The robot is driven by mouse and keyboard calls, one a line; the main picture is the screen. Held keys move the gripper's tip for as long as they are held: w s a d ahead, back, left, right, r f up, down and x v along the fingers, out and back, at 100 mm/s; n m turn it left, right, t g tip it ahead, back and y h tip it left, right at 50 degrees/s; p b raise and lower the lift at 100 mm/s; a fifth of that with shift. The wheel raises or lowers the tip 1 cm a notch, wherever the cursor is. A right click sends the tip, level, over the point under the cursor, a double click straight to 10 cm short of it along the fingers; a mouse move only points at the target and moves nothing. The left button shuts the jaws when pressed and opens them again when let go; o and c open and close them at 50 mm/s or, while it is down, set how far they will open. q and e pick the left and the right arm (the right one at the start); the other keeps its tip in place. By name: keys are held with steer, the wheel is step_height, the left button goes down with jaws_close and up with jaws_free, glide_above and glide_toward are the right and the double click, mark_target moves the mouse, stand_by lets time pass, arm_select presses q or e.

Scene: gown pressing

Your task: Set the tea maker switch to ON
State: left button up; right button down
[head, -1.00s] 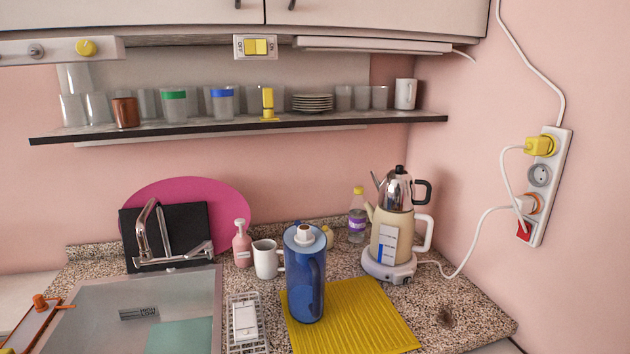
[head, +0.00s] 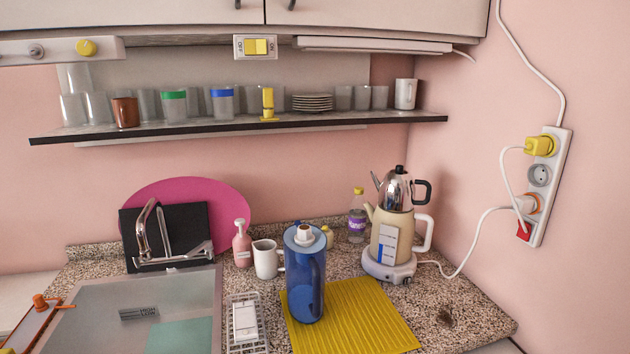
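The tea maker (head: 392,225) stands at the back right of the counter, in the head view. It has a cream lower kettle, a steel teapot on top and a round white base (head: 389,266). A small dark mark shows on the front of the base; I cannot tell its switch setting. A white cable runs from the base to the wall outlets. A yellow rocker switch (head: 255,47) marked OFF and ON is under the cabinet. Neither of my grippers is in view.
A blue jug (head: 304,275) stands on a yellow mat (head: 365,322) in front of the tea maker's left side. A white mug (head: 266,259), a pink bottle (head: 242,245) and a clear bottle (head: 357,216) are nearby. The wall outlet strip (head: 550,190) is at right. The counter's right front is mostly clear.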

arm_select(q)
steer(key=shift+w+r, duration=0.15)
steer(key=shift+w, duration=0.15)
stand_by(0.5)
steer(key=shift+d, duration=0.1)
